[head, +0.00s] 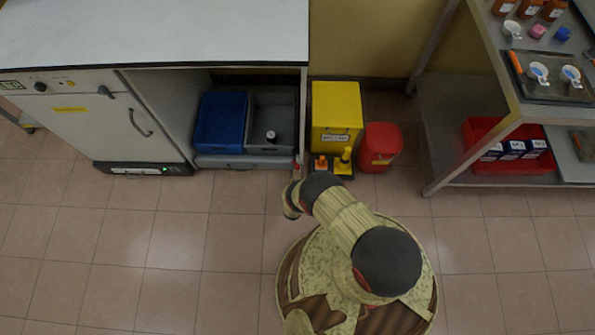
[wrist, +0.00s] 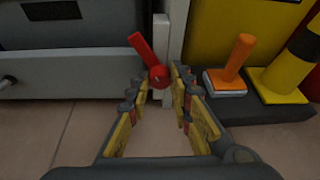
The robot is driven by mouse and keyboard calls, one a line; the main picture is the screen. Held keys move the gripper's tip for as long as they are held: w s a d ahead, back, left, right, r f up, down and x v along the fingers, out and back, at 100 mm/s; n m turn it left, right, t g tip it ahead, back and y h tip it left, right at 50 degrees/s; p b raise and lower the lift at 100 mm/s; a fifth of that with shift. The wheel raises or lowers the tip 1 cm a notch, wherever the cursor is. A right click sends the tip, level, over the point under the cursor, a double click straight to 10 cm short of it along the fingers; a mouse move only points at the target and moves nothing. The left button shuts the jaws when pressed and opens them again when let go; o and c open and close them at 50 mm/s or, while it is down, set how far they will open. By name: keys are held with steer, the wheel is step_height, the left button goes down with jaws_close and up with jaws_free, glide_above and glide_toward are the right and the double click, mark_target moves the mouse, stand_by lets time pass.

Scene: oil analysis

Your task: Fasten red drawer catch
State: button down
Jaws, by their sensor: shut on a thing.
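The red drawer catch (wrist: 146,54) is a short lever with a round knob at its lower end, mounted by a pale upright post. In the wrist view it leans up and to the left. It shows as a small red spot in the head view (head: 297,164). My gripper (wrist: 160,84) is shut on the catch, with its fingertips either side of the round knob. The grey drawer front (wrist: 80,72) lies left of the catch, low under the bench. In the head view my arm partly hides the gripper.
A blue bin (head: 221,120) and a grey bin (head: 272,108) sit above the drawer. Right of the post stand an orange-handled thing (wrist: 233,60), a yellow-and-black post (wrist: 290,62), a yellow box (head: 336,107) and a red bin (head: 380,145). Tiled floor is open in front.

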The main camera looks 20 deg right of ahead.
steer(key=c, duration=1.6)
jaws_free()
steer(key=v, duration=1.2)
